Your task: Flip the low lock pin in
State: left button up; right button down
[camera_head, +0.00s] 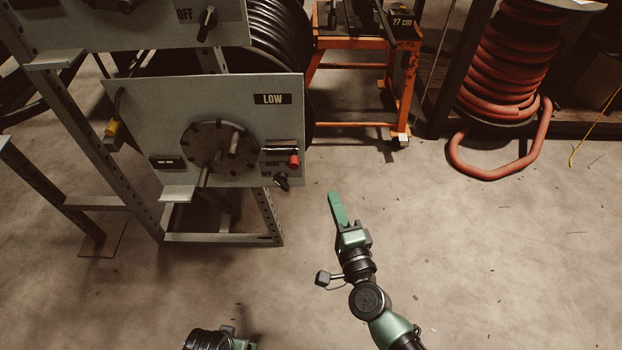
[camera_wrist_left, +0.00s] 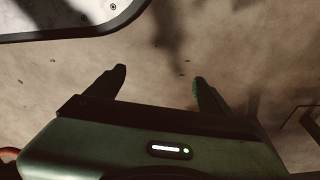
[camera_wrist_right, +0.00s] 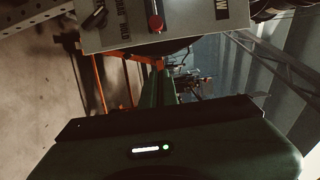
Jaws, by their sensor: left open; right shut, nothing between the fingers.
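The grey panel marked LOW (camera_head: 140,95) stands at the left of the head view. A red-ended pin (camera_head: 293,161) sits at its right edge, above a black knob (camera_head: 282,181); I take it for the low lock pin. The red piece also shows at the top of the right wrist view (camera_wrist_right: 156,23). My right gripper (camera_head: 335,200) is shut and empty, below and right of the panel, apart from the pin. Its fingers show in the right wrist view (camera_wrist_right: 159,85). My left gripper (camera_wrist_left: 159,80) is open and empty over floor; only part of the arm shows in the head view.
A round plate with a crank-like handle (camera_head: 232,143) is on the LOW panel. An upper panel marked OFF (camera_head: 150,22) is above. An orange cart (camera_head: 404,95) and a red hose reel (camera_head: 510,60) stand behind.

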jog(key=shift+r, duration=0.15)
jog(key=shift+w, duration=0.1)
pick_arm(q)
jog(key=r, duration=0.1)
jog(key=w+r, duration=0.1)
jog(key=r, duration=0.1)
jog(key=shift+w+d+b, duration=0.1)
jog(key=shift+w+b, duration=0.2)
jog(key=shift+b, duration=0.1)
pick_arm(e)
jog(key=w+a, duration=0.6)
jog(key=w, duration=0.3)
jog(key=shift+w+a, duration=0.2)
jog(key=shift+w, duration=0.1)
